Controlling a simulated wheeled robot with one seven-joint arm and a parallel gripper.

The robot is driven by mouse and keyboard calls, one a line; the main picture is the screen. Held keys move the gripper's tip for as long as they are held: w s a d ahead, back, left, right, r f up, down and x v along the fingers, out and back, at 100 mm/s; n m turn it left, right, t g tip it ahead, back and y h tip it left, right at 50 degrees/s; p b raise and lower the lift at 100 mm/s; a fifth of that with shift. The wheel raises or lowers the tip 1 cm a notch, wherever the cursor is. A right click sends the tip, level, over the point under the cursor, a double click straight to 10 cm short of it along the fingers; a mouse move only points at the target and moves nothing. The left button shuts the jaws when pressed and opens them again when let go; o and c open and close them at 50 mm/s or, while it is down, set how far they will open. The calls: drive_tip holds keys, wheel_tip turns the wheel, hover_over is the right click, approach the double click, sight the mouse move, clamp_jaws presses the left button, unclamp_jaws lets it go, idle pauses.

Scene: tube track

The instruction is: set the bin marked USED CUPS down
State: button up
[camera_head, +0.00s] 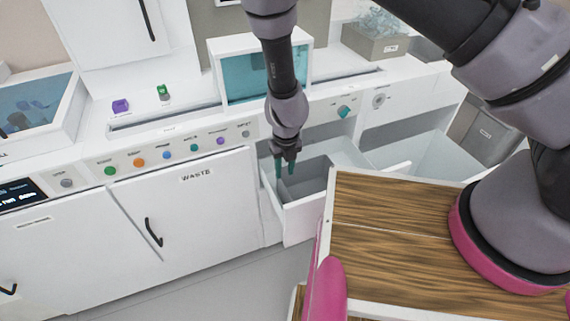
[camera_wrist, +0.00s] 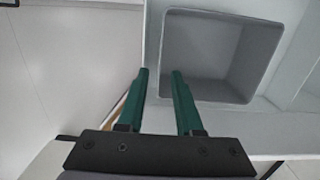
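A grey bin (camera_wrist: 213,45) with an empty-looking inside shows in the wrist view. In the head view a grey bin (camera_head: 308,178) sits in an open white drawer (camera_head: 303,221). No USED CUPS wording is readable on it, so I cannot tell if it is the marked one. My gripper (camera_head: 285,171) points down over this drawer, with two green fingers. In the wrist view my gripper (camera_wrist: 160,72) has its fingertips apart with nothing seen clamped. The right fingertip overlaps the bin's near left corner; the left lies outside its left edge. I cannot tell whether they touch it.
A labelled grey bin (camera_head: 487,132) stands at the right, its label too small to read. Another labelled grey box (camera_head: 376,43) holds clear items on the counter. A wood-topped surface (camera_head: 390,240) lies close right of the drawer. The WASTE cabinet (camera_head: 195,205) is shut. Floor shows at lower left.

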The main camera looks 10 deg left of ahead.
drive_tip(key=shift+d+r, duration=0.1)
drive_tip(key=shift+r, duration=1.25)
drive_tip(key=w+d+r+n+y, duration=0.2)
drive_tip(key=w+d+r+n, duration=0.15)
drive_tip(key=r, duration=0.85)
drive_tip(key=w+d+r+n+y, duration=0.1)
drive_tip(key=w+d+r+n, duration=0.3)
drive_tip(key=r, duration=0.8)
drive_tip(key=w+d+r+n+y, duration=0.2)
drive_tip(key=d+r+n, duration=0.3)
drive_tip(key=r, duration=0.6)
drive_tip(key=s+d+r+n+t+h, duration=0.1)
drive_tip(key=s+d+r+n, duration=0.3)
drive_tip(key=d, duration=0.4)
drive_tip(key=s+d+r+n+t+h, duration=0.1)
drive_tip(key=s+d+r+n+t, duration=0.2)
drive_tip(key=d+r, duration=0.4)
drive_tip(key=s+d+r+n+t+h, duration=0.1)
drive_tip(key=s+d+r+n+t, duration=0.1)
drive_tip(key=s+d+r+n, duration=0.3)
drive_tip(key=d+r, duration=0.1)
drive_tip(key=d, duration=0.3)
drive_tip(key=shift+s+t, duration=0.25)
drive_tip(key=shift+t, duration=0.05)
drive_tip(key=shift+n, duration=0.25)
